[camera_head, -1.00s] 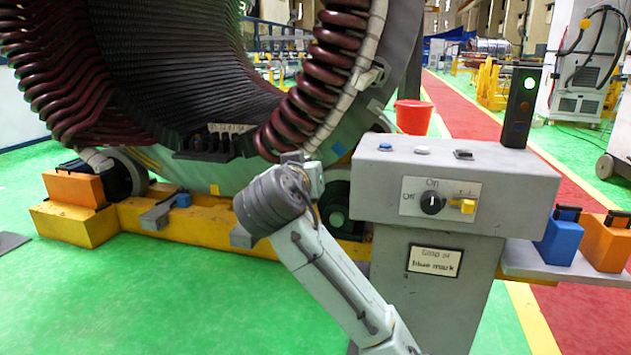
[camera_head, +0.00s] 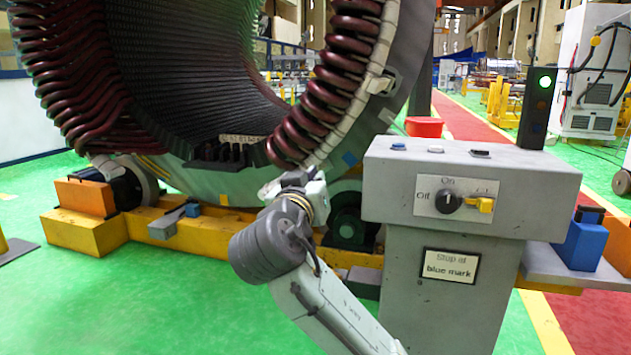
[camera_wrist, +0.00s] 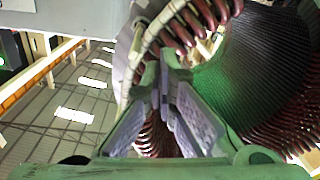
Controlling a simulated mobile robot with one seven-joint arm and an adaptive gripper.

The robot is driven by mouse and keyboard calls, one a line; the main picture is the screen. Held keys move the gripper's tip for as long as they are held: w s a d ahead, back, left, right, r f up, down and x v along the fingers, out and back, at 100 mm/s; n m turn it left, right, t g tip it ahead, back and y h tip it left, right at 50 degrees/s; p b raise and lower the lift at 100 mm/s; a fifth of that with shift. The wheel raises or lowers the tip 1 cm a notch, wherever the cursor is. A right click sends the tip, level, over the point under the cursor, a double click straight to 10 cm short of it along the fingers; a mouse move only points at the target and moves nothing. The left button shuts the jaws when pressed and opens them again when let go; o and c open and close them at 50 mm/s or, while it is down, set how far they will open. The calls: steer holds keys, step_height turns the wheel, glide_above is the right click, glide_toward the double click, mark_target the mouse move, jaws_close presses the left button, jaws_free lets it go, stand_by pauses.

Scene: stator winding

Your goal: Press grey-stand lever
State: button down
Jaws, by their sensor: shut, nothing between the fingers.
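The grey stand (camera_head: 470,195) is at the right of the head view. Its front plate carries a black round knob (camera_head: 448,201) marked On and Off, and a small yellow lever (camera_head: 481,204) to the right of it. My arm rises from below, left of the stand. Its wrist end (camera_head: 300,195) is left of the front plate, apart from the lever; the fingers are not clear there. In the wrist view my gripper (camera_wrist: 163,72) is shut and empty, pointing toward the stator's coils. The lever is not identifiable in the wrist view.
The large stator (camera_head: 190,80) with dark red coils (camera_head: 325,90) stands behind my wrist on a yellow base (camera_head: 215,232). A black post with a green light (camera_head: 538,100) rises behind the stand. Blue and orange blocks (camera_head: 580,240) sit to its right. Green floor is open at lower left.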

steer(key=v, duration=0.7)
steer(key=shift+s+a, duration=0.1)
steer(key=shift+s, duration=0.2)
